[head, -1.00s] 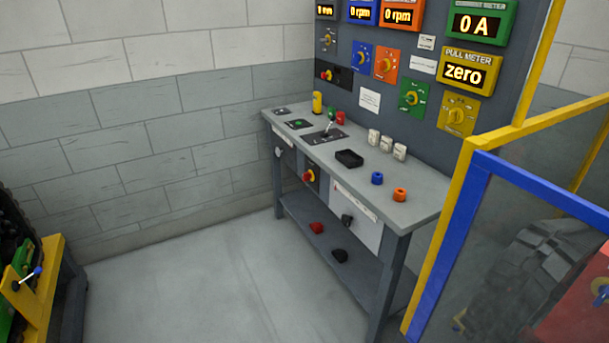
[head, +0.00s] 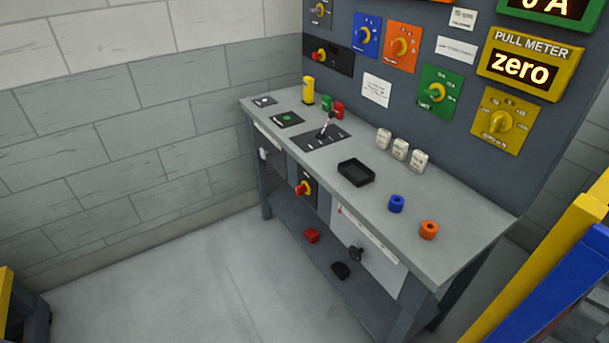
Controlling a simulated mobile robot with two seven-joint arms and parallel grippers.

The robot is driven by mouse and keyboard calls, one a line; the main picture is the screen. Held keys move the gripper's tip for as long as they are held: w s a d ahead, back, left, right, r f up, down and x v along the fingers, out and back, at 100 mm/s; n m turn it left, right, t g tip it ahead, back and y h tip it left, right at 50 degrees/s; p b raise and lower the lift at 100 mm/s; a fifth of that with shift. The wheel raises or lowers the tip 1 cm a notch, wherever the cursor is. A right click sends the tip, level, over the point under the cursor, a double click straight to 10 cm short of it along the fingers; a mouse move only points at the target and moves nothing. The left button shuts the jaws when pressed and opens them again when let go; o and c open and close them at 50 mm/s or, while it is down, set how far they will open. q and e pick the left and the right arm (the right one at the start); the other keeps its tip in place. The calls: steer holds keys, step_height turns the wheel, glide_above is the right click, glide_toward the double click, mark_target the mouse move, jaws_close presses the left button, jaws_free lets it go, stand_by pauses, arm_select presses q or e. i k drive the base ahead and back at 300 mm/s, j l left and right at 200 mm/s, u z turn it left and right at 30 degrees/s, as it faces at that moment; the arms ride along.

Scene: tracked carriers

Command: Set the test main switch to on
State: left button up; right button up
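Several rotary switches are in view, and I cannot read which is the test main switch. A red handle on a yellow plate (head: 304,188) sits on the front of the grey bench, below its top. Another red knob on a black panel (head: 320,56) is on the wall board at the left. Blue (head: 367,35), orange (head: 401,46), green (head: 437,92) and yellow (head: 500,121) switch plates with knobs are also on the board. The positions they point to are too small to read. Neither of my grippers shows.
The bench top (head: 455,215) carries a lever plate (head: 318,138), a black tray (head: 356,172), white blocks, and blue (head: 396,203) and orange (head: 429,229) rings. A yellow and blue frame (head: 560,290) stands at right. Floor (head: 190,290) before the bench is clear.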

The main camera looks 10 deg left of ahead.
mark_target(299, 189)
steer(key=i+j+z, duration=0.2)
steer(key=i+j, duration=0.15)
steer(key=i, duration=0.2)
steer(key=i+j+z, duration=0.15)
steer(key=i+j, duration=0.3)
steer(key=i, duration=0.05)
